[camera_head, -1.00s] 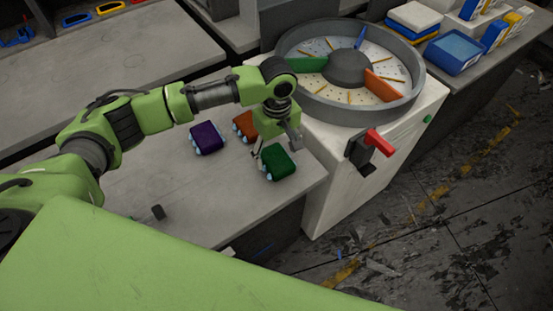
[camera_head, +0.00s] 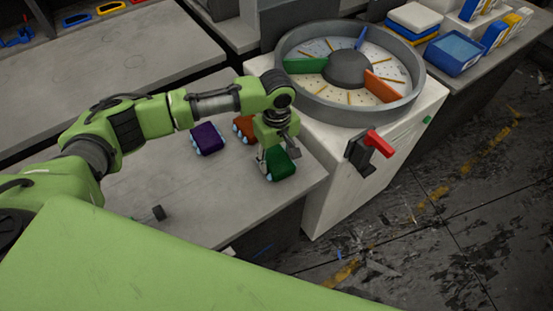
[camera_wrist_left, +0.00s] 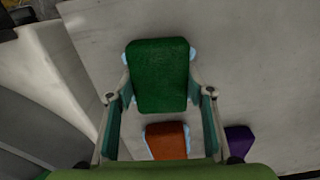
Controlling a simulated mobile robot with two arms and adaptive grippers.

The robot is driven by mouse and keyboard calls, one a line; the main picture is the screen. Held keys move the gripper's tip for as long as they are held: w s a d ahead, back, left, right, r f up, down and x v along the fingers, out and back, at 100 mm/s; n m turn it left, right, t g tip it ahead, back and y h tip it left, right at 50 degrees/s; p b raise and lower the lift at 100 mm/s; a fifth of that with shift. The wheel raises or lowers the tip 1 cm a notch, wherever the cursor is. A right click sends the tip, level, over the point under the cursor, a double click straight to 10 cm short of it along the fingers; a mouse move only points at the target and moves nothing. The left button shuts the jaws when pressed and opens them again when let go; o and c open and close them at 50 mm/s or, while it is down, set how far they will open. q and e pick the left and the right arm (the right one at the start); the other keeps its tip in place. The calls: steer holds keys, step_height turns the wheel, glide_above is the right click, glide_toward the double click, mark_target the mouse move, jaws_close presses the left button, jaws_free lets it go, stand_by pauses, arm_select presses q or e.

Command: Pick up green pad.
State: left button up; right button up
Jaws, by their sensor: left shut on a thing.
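The green pad (camera_head: 282,165) lies near the front right end of the grey table. My left gripper (camera_head: 268,158) is down at it, with the arm reaching in from the left. In the left wrist view the green pad (camera_wrist_left: 159,76) is between the fingers of my left gripper (camera_wrist_left: 160,98), one finger at each side. The gripper is shut on the pad, which still appears at table level. The head view hides part of the pad behind the gripper. My right gripper is not in view.
A purple pad (camera_head: 208,139) and an orange pad (camera_head: 243,127) lie close by on the table (camera_head: 200,195). A white machine with a round grey dish (camera_head: 415,105) and a red handle (camera_head: 377,143) stands right of the table. The table's front left is mostly clear.

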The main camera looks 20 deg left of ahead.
arm_select(q)
step_height(320, 180, up, 3)
steer(key=shift+w+f+b, duration=0.1)
steer(key=shift+b, duration=0.35)
steer(key=s+r, duration=0.4)
steer(key=r, duration=0.1)
steer(key=shift+s+d+r, duration=0.15)
steer(key=shift+s+r, duration=0.15)
steer(key=s+r, duration=0.1)
steer(key=s, duration=0.2)
steer(key=s+r, duration=0.2)
steer(key=s, duration=0.1)
steer(key=s+r, duration=0.1)
steer(key=s, duration=0.2)
steer(key=shift+s+d+r, duration=0.1)
steer(key=shift+s+r, duration=0.2)
